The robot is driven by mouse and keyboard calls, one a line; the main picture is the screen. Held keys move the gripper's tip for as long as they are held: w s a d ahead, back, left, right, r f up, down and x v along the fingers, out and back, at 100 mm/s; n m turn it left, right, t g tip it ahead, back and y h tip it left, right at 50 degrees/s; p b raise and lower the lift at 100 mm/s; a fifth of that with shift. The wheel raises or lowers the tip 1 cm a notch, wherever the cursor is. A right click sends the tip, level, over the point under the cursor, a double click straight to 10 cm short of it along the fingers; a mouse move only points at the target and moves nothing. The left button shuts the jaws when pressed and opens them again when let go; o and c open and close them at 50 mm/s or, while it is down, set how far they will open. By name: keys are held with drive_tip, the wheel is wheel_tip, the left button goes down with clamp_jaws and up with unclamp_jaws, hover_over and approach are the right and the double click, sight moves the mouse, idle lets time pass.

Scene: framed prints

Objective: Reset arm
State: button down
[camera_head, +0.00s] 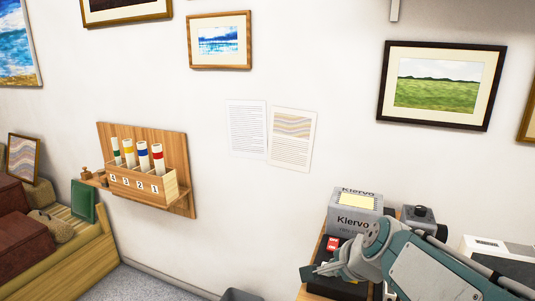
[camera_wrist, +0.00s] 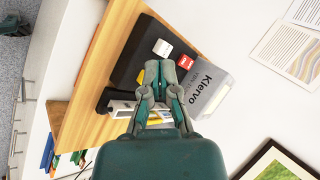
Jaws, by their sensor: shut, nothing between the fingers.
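My gripper (camera_head: 312,271) reaches in from the lower right in the head view, over the near side of a wooden table. In the wrist view my gripper (camera_wrist: 160,73) is shut with nothing held, its fingertips close together. It is over a dark tray (camera_wrist: 130,62) beside a grey box marked Klervo (camera_wrist: 207,88). The same Klervo box (camera_head: 347,222) stands behind my gripper in the head view, with a yellow pad (camera_head: 359,202) on top. Whether the fingers touch anything below cannot be told.
A wooden wall rack (camera_head: 147,188) holds several numbered tubes with coloured bands. Framed prints, such as the green landscape (camera_head: 442,84), hang on the white wall. A dark device (camera_head: 420,218) stands right of the box. Pale floor (camera_head: 165,282) shows at lower left.

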drive_tip(key=s+d+f+n+g+h, duration=0.1)
drive_tip(key=s+d+f+n+h, duration=0.1)
drive_tip(key=s+n, duration=1.1)
drive_tip(key=s+h, duration=0.1)
drive_tip(key=s, duration=0.3)
drive_tip(key=shift+s+d+n+g, duration=0.15)
drive_tip(key=shift+s+n+g, duration=0.15)
drive_tip(key=shift+n, duration=0.1)
drive_tip(key=shift+w, duration=0.1)
idle(1.4)
